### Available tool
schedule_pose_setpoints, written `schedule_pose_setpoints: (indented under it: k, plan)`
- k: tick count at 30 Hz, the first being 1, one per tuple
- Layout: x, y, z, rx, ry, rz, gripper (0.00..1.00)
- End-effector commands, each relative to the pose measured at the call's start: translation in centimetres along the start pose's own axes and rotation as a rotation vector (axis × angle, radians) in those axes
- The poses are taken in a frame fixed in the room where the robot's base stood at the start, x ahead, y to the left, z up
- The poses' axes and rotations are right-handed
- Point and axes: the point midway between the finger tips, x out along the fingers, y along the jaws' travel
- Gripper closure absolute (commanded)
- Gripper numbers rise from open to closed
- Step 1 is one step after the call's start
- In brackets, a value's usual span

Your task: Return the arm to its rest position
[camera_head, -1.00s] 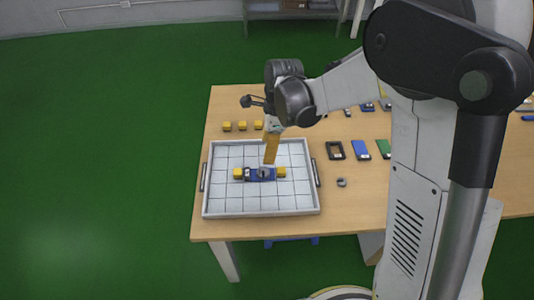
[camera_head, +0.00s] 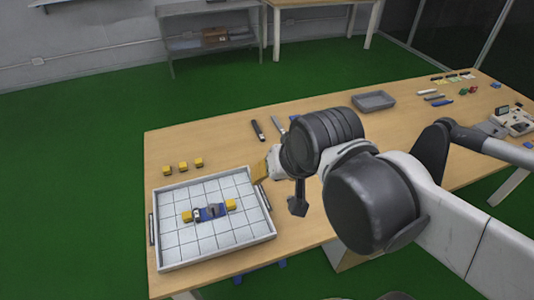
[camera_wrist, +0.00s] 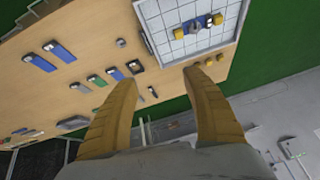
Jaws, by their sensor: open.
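My gripper (camera_wrist: 161,88) shows in the wrist view with two yellow-brown fingers spread apart and nothing between them. In the head view my gripper (camera_head: 259,172) is near the right edge of the white gridded tray (camera_head: 180,254), above the table, and is partly hidden by my wrist.
Several yellow blocks (camera_head: 183,166) lie in a row behind the tray. A grey bin (camera_head: 374,101) and small devices stand farther right on the wooden table (camera_head: 216,129). Blue parts (camera_wrist: 62,52) show on the table in the wrist view. Green floor (camera_head: 80,180) is clear at left.

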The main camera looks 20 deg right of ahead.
Motion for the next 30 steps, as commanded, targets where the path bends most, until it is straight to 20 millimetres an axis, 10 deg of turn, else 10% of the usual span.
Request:
schedule_pose_setpoints:
  k: [30]
  plan:
    - [-0.88, 1.40, 1.60, -0.197, 0.067, 0.018, 0.43]
